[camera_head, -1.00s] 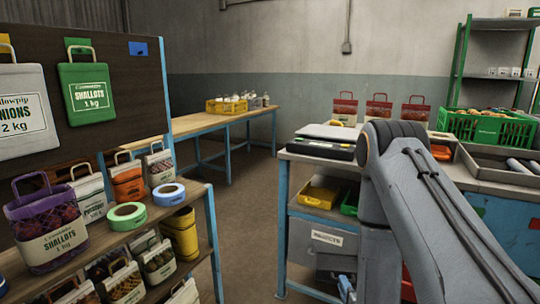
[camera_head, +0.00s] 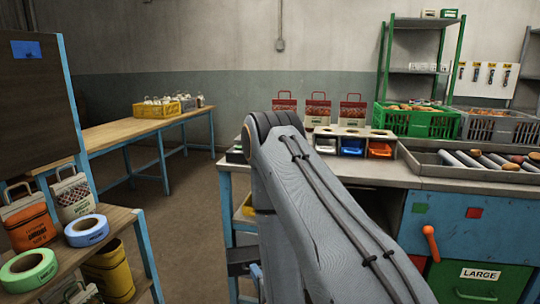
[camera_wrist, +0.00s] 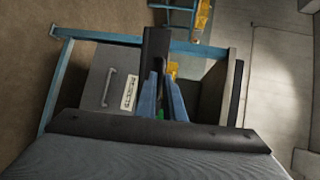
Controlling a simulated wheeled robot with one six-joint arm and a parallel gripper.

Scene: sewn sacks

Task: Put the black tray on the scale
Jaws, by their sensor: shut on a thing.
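My gripper (camera_wrist: 162,78) shows in the wrist view with its two blue-grey fingers close together. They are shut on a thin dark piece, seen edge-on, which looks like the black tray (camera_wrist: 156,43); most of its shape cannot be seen. In the head view my arm hides most of the gripper and the tray. The scale (camera_head: 235,156) stands on the left end of the workbench; only a dark edge shows beside my arm. A dark edge at the right in the wrist view (camera_wrist: 237,93) may also be the scale. The held piece is apart from it.
The workbench (camera_head: 375,171) carries bins, red-topped bags (camera_head: 318,108) and a roller tray (camera_head: 475,165). A shelf with tape rolls (camera_head: 87,230) stands at the left. A wooden table (camera_head: 120,130) is behind. Floor is clear between shelf and bench.

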